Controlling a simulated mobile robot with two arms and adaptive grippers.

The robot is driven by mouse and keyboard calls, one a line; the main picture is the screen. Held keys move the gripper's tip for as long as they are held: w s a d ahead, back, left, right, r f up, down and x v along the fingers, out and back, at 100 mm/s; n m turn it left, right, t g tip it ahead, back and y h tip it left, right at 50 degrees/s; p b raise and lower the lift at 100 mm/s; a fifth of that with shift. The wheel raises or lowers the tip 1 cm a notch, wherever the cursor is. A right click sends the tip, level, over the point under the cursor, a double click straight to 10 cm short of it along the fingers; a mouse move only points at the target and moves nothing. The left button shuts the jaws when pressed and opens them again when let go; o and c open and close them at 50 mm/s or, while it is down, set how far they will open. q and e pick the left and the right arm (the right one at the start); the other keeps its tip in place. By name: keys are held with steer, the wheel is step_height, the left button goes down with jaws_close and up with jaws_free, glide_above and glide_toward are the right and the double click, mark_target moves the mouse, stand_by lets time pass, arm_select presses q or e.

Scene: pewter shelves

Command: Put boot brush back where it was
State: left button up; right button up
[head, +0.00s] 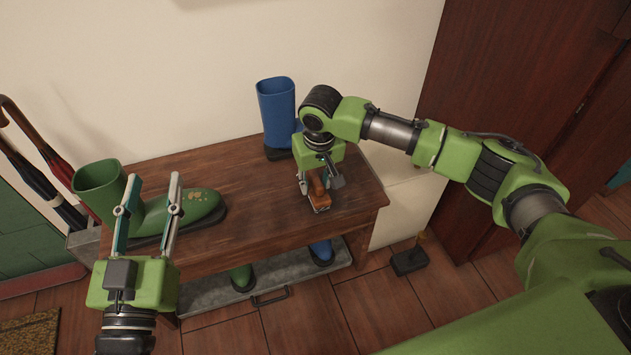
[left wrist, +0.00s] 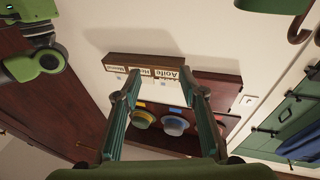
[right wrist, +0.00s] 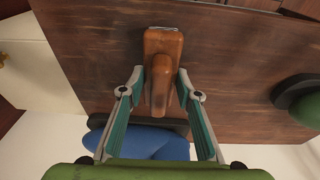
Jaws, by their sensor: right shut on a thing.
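The boot brush (head: 319,200) is a brown wooden block with a raised wooden handle. It is at the right part of the wooden bench top (head: 258,201); whether it touches the top is unclear. My right gripper (head: 316,184) comes down over it and is shut on its handle. In the right wrist view the fingers (right wrist: 160,73) sit on both sides of the brush (right wrist: 163,42). My left gripper (head: 155,177) is open and empty, in front of the green boot (head: 200,205). Its open fingers also show in the left wrist view (left wrist: 160,74).
A blue boot (head: 277,108) stands at the back of the bench, close to my right gripper. The bench middle is clear. A dark block (head: 408,262) is on the floor at the right. Umbrellas (head: 45,185) stand at the left.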

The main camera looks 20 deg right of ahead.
arm_select(q)
steer(key=shift+w+a+f+g, duration=0.1)
steer(key=shift+f+g, duration=0.2)
steer(key=shift+f, duration=0.25)
arm_select(e)
steer(key=o, duration=1)
steer(key=shift+f, duration=0.1)
steer(key=shift+o, duration=0.2)
